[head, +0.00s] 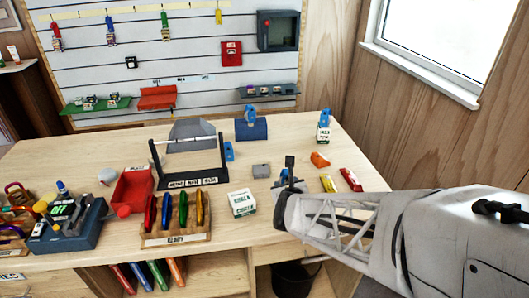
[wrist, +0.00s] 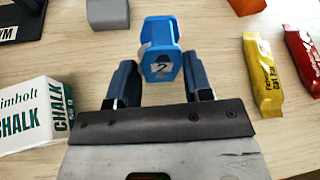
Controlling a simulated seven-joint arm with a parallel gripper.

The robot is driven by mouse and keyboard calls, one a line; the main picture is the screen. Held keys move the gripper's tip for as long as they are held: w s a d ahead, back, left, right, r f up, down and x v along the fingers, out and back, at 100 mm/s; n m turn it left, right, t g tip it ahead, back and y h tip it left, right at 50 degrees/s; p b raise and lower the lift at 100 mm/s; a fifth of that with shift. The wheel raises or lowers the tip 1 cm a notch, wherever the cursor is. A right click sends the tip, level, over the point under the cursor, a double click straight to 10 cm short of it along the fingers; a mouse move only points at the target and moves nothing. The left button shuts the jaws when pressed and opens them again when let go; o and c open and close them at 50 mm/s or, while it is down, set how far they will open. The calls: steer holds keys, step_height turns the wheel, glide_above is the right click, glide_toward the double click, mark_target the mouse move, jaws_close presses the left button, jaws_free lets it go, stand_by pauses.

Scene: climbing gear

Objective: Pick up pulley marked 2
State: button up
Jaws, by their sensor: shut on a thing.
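The blue pulley (wrist: 158,38) bears a label with a 2 and shows at the top middle of the wrist view. My gripper (wrist: 161,78) is shut on it, with one dark finger on each side of its near end. In the head view my gripper (head: 290,180) is low over the right part of the table, and the pulley (head: 283,174) shows only as a small blue patch beside it. I cannot tell whether the pulley still touches the table.
A white chalk box (head: 242,203) stands left of my gripper. A grey block (head: 261,171) and an orange piece (head: 320,159) lie behind it. Yellow (head: 328,183) and red (head: 350,180) packets lie to the right. Other blue pulleys sit on a blue block (head: 252,131) and a box (head: 324,134).

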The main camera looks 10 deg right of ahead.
steer(key=shift+r, duration=0.7)
steer(key=shift+s+r, duration=0.2)
steer(key=shift+r, duration=0.1)
steer(key=s+r, duration=0.1)
steer(key=s, duration=1.4)
steer(key=shift+s+r, duration=0.2)
steer(key=shift+s, duration=0.15)
